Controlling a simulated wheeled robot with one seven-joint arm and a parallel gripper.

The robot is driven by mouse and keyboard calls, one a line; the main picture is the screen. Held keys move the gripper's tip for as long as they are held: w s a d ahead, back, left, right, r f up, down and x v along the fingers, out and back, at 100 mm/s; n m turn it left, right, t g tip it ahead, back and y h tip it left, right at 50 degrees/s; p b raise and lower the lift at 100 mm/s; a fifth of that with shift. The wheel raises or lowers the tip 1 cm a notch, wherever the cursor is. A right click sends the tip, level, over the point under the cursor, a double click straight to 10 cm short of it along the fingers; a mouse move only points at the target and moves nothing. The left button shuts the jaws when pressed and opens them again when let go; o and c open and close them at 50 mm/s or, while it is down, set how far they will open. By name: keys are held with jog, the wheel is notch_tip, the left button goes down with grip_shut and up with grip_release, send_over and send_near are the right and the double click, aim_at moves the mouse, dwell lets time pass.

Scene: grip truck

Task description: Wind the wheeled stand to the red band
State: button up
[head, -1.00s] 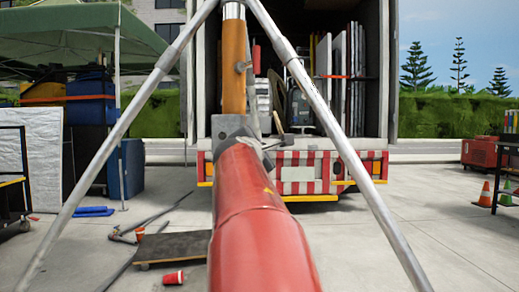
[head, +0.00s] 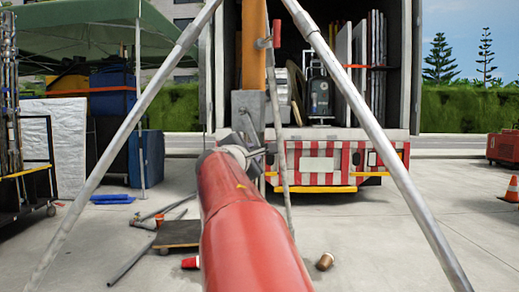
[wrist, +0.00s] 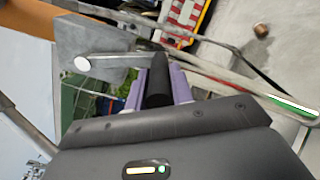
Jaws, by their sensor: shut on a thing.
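The wheeled stand has an orange column (head: 253,45) with a grey winch box (head: 248,105), near the centre of the head view. Its top is cut off by the frame. In the wrist view the grey box (wrist: 100,40) has a metal crank arm (wrist: 110,62) leading to a black crank handle (wrist: 157,88). My gripper (wrist: 158,75) has its purple fingers shut around this handle. In the head view my red arm hides most of the gripper. A red piece (head: 277,33) shows beside the column; I cannot tell whether it is the red band.
A truck with a red-and-white striped tail (head: 320,160) stands behind. A low dark dolly (head: 178,233), pipes (head: 135,260), a red cup (head: 190,262) and a brown cup (head: 325,262) lie on the ground. A cart (head: 35,185) stands at left. The paving at right is mostly clear.

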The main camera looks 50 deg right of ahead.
jog(key=w, duration=0.1)
jog(key=w+a+f, duration=0.1)
jog(key=w, duration=0.1)
jog(key=w+a+f, duration=0.1)
jog(key=shift+w, duration=0.35)
jog(key=w+a+r+p, duration=0.2)
jog(key=w, duration=0.1)
jog(key=shift+w+r, duration=0.3)
jog(key=shift+r, duration=0.05)
grip_shut()
jog(key=shift+s+d+r, duration=0.1)
jog(key=shift+s+d, duration=0.05)
jog(key=shift+s, duration=0.3)
jog(key=o, duration=1.1)
grip_release()
jog(key=shift+c, duration=0.2)
jog(key=b+v, duration=0.2)
jog(key=v, duration=0.8)
